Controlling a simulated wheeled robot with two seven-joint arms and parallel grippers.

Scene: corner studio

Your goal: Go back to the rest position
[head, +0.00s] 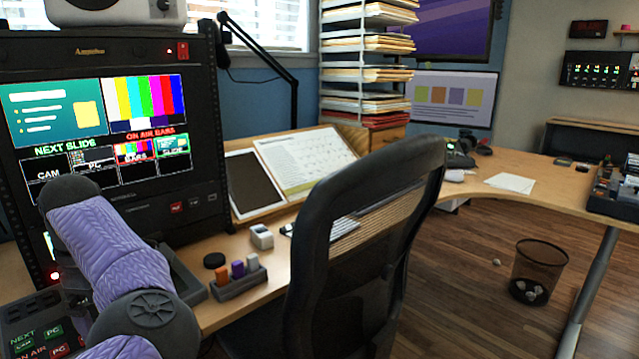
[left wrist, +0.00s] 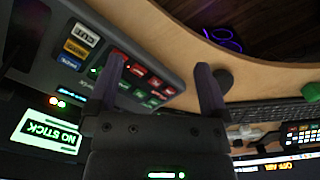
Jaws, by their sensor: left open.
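My left arm shows in purple sleeving at the lower left of the head view, in front of the monitor rack (head: 115,140). Its gripper cannot be made out there. In the left wrist view my left gripper (left wrist: 160,72) is open, with two dark fingers apart and nothing between them. The fingers hang over the edge of a button panel (left wrist: 142,90) and the wooden desk (left wrist: 195,50). The panel has red, green, yellow and blue buttons. My right gripper is in neither view.
A black mesh chair (head: 365,240) stands at the curved desk (head: 515,172). A small holder (head: 240,284) with coloured blocks sits near the desk's front edge. A wire bin (head: 538,270) stands on the wood floor (head: 460,265), which is open between chair and bin.

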